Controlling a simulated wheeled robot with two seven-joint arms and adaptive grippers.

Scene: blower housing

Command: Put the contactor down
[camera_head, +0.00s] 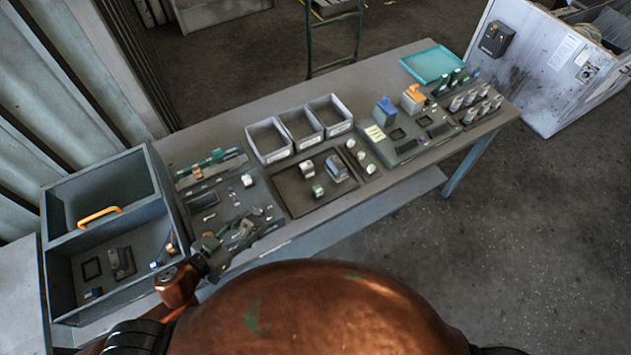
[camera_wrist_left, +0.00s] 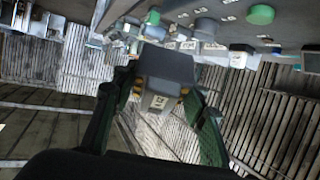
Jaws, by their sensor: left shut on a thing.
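My left gripper (camera_head: 232,243) is low over the near edge of the workbench, at the front of the dark tool board on the left. In the left wrist view its two dark green fingers (camera_wrist_left: 163,100) are shut on the contactor (camera_wrist_left: 166,66), a dark grey block with a paler, labelled lower part. In the head view the held contactor is hard to make out among the gripper parts and the board's items. I cannot tell whether it touches the surface below. My right gripper is not in view.
A grey box (camera_head: 62,273) with an orange handle stands at the left. A dark tray (camera_head: 287,188) with several small parts lies mid-bench, below grey bins (camera_head: 268,139). Farther right are a device panel (camera_head: 408,150) and an empty teal tray (camera_head: 433,63).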

